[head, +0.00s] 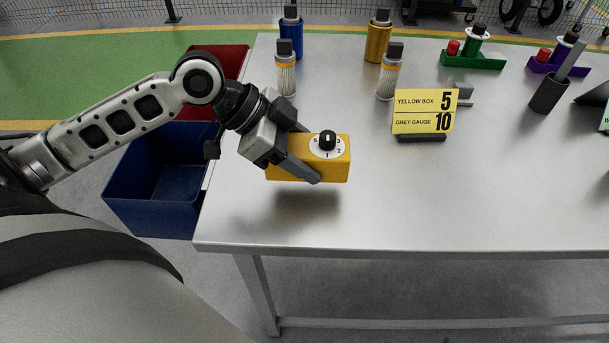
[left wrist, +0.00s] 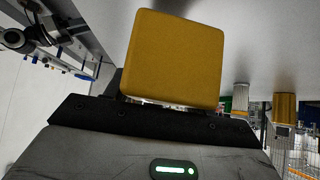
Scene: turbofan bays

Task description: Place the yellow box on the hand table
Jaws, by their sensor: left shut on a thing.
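The yellow box (head: 337,168) has a white dial face with numbers and a black knob on its top. My left gripper (head: 308,157) is shut on it in the head view, with fingers on its sides. The box is held above the left part of the metal table (head: 400,215), and a dark shadow lies on the tabletop below it. In the left wrist view the yellow box (left wrist: 175,58) fills the upper middle, in front of the gripper body. My right gripper is not in view.
A yellow sign (head: 424,111) reads yellow box 5, grey gauge 10. Bottles (head: 389,78) and coloured stands (head: 473,60) are at the back. A dark holder (head: 548,92) stands at right. A blue bin (head: 158,185) and red bin (head: 222,62) stand left of the table. The front middle tabletop is clear.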

